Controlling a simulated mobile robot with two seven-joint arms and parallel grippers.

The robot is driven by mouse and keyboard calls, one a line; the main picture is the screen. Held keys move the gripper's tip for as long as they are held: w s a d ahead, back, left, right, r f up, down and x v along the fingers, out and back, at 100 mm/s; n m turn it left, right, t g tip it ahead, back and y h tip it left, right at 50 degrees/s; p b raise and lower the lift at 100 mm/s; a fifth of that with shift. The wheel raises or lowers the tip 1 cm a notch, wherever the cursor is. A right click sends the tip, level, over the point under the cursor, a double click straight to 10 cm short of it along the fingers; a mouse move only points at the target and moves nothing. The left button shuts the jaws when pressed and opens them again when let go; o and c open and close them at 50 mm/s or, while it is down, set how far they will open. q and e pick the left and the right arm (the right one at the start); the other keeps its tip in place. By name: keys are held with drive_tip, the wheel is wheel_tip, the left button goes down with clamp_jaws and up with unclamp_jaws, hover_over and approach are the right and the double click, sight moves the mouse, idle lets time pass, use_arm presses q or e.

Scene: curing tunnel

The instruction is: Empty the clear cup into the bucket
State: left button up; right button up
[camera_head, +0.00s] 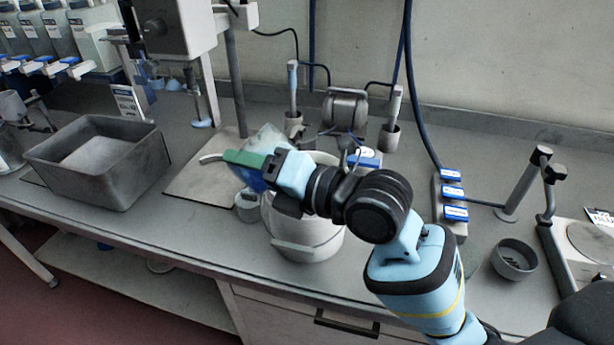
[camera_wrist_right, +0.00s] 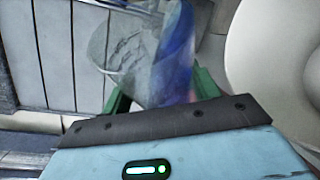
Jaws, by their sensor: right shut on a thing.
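The clear cup (camera_head: 266,138) is see-through, with a blue and purple tint. It is held left of and above the white bucket (camera_head: 308,241) and looks tilted. My right gripper (camera_head: 248,158) is shut on it with green fingers. In the right wrist view the clear cup (camera_wrist_right: 138,55) sits between the fingertips of my right gripper (camera_wrist_right: 160,92). The white bucket also shows there at the right edge (camera_wrist_right: 282,65), beside the cup. My wrist and arm cover much of the bucket's opening. I cannot tell how much the cup holds. My left gripper is not in view.
A small grey cup (camera_head: 248,208) stands close to the bucket's left side. A grey bin (camera_head: 98,185) is further left. A stand with a post (camera_head: 237,85) rises behind. Blue-labelled blocks (camera_head: 453,200) and a dark bowl (camera_head: 514,260) are at right.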

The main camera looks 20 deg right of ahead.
sight(261, 132)
drive_tip(key=shift+r+m+t, duration=0.25)
drive_tip(key=shift+m+t, duration=0.05)
drive_tip(key=shift+m, duration=0.3)
drive_tip(key=shift+r+m+y+b, duration=0.25)
drive_tip(key=shift+m+y+b, duration=0.05)
drive_tip(key=shift+y, duration=0.1)
drive_tip(key=shift+w+d+f+m, duration=0.15)
drive_tip(key=shift+d+f+m, duration=0.05)
drive_tip(key=shift+d+m, duration=0.1)
drive_tip(key=shift+d+r+b, duration=0.15)
drive_tip(key=shift+d+b, duration=0.1)
drive_tip(key=shift+b, duration=0.1)
drive_tip(key=shift+w+d+m, duration=0.15)
drive_tip(key=shift+d+m, duration=0.15)
drive_tip(key=shift+m, duration=0.2)
drive_tip(key=shift+w+d+r+m+t+y, duration=0.1)
drive_tip(key=shift+r+m+t+y, duration=0.15)
drive_tip(key=shift+m, duration=0.15)
drive_tip(key=shift+d+r+m+t+y, duration=0.15)
drive_tip(key=shift+m+t, duration=0.1)
drive_tip(key=shift+m, duration=0.15)
drive_tip(key=shift+w+d+r+m+t, duration=0.1)
drive_tip(key=shift+d+r+m+t, duration=0.25)
drive_tip(key=shift+m, duration=0.55)
idle(0.3)
